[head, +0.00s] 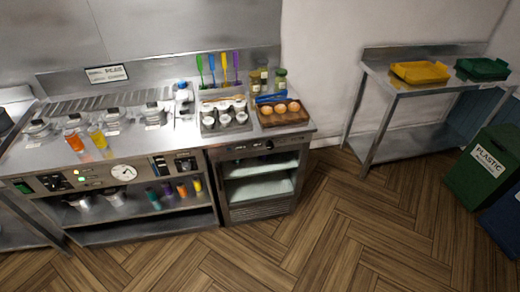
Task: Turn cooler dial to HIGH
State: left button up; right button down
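The cooler (225,190) is a steel under-counter unit with open-looking or glass-fronted shelves, at the right end of the steel counter. A small dark round knob, which looks like the cooler dial (269,145), sits on the panel along its top edge. The dial's pointer and markings are too small to read, so I cannot tell its setting. Neither of my grippers is in the head view.
The steel counter (180,140) carries lidded pans, bottles, a tray of white-topped containers and a wooden egg tray (284,120). A round gauge (123,172) is on the left panel. A side table (385,100) and green plastic bin (485,165) stand right. The wooden floor in front is clear.

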aim_at(270, 145)
jog(key=u, duration=0.3)
jog(key=k, duration=0.4)
jog(key=u, duration=1.45)
jog(key=i, duration=0.95)
jog(key=z, duration=0.9)
jog(key=i, duration=0.6)
jog(key=z, duration=0.6)
